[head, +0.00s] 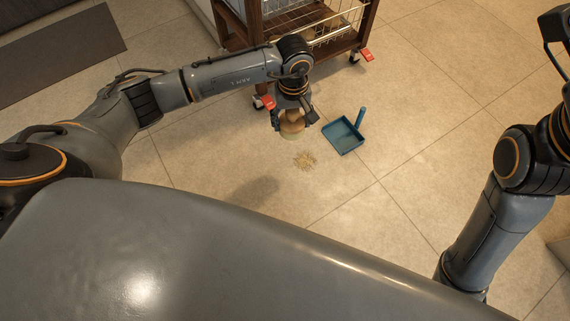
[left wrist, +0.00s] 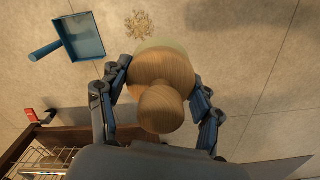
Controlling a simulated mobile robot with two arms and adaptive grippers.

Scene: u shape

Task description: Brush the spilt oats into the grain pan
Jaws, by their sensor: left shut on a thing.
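The spilt oats (head: 305,160) lie in a small tan patch on the tiled floor; they also show in the left wrist view (left wrist: 138,24). The grain pan (head: 345,136) is a blue dustpan with a handle, lying flat to the right of the oats; it also shows in the left wrist view (left wrist: 82,38). My left gripper (head: 293,125) is shut on a wooden-handled brush (head: 291,121), which fills the middle of the left wrist view (left wrist: 163,80). The brush is beside the oats in the picture; its height above the floor is unclear. My right gripper is outside both views.
A dark wooden cart (head: 245,32) with wire baskets (head: 335,22) and red-tabbed casters stands behind my left gripper. A dark mat (head: 60,55) lies at the far left. The floor around the oats and to the right of the pan is clear.

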